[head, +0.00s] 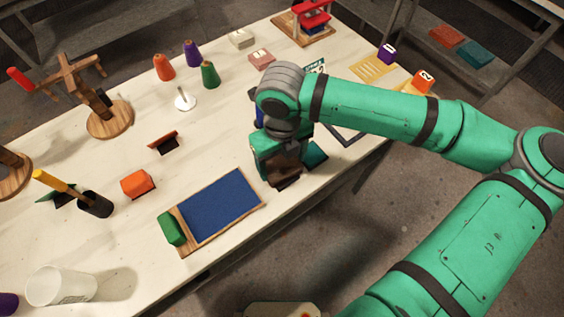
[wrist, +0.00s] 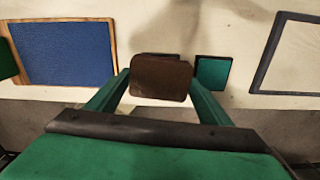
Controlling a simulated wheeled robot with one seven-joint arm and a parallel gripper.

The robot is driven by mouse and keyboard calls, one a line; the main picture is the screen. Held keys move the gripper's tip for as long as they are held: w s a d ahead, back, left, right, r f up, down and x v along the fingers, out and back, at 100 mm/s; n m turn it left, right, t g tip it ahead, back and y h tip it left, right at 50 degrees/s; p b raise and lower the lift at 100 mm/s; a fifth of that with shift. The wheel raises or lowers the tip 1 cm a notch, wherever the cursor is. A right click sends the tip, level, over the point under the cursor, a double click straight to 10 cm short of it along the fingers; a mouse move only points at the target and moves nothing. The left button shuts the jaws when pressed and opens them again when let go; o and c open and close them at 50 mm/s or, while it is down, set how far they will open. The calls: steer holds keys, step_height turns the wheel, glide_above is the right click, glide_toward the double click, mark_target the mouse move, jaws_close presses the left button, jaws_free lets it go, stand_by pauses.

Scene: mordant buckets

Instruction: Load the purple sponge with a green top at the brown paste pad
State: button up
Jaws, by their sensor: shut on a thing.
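My gripper (wrist: 160,85) is shut on a dark brown block (wrist: 163,80), which sits between its green fingers. The head view shows my gripper (head: 283,160) low at the table's front edge. A brown pad (wrist: 155,56) shows partly behind the held block; it also shows under it in the head view (head: 288,182). Whether block and pad touch, I cannot tell. A teal pad (wrist: 212,73) lies just right of the brown one. I make out no purple sponge with a green top; the held block looks brown on the visible face.
A wood-framed blue panel (head: 220,205) with a green block (head: 171,229) lies left of my gripper. A dark-framed pale panel (wrist: 290,55) lies right.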

steer(key=shift+r, duration=2.9)
